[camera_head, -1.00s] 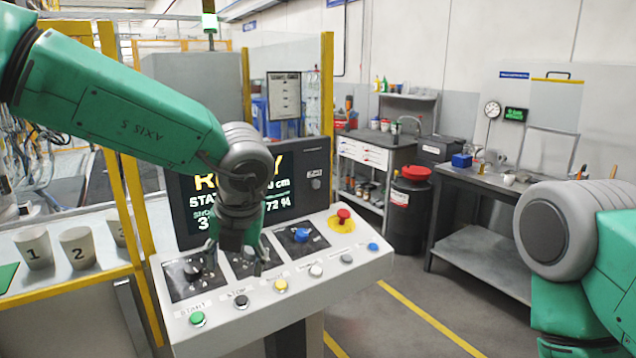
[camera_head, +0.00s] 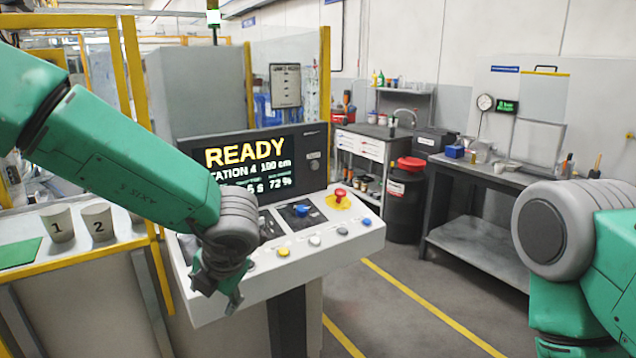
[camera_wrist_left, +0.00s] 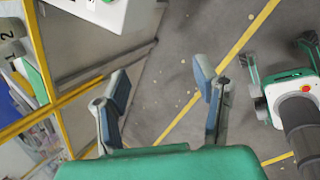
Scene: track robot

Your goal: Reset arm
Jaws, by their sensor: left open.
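My left gripper (camera_head: 222,290) hangs in front of the left end of the control panel (camera_head: 345,238), pointing down. In the left wrist view my left gripper (camera_wrist_left: 163,95) has its two blue-padded fingers spread apart, with nothing between them but floor behind. The green forearm comes in from the left. My right arm (camera_head: 565,240) shows at the right edge; its gripper is out of the frame. The screen (camera_head: 245,165) above the panel reads READY. The panel's left buttons are hidden behind my left gripper.
A yellow button (camera_head: 284,252), a blue knob (camera_head: 302,210) and a red emergency button (camera_head: 340,193) sit on the panel. Numbered cups (camera_head: 98,222) stand on a yellow-edged table at left. A black bin (camera_head: 406,205) and a workbench (camera_head: 478,250) stand at right. Floor between is clear.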

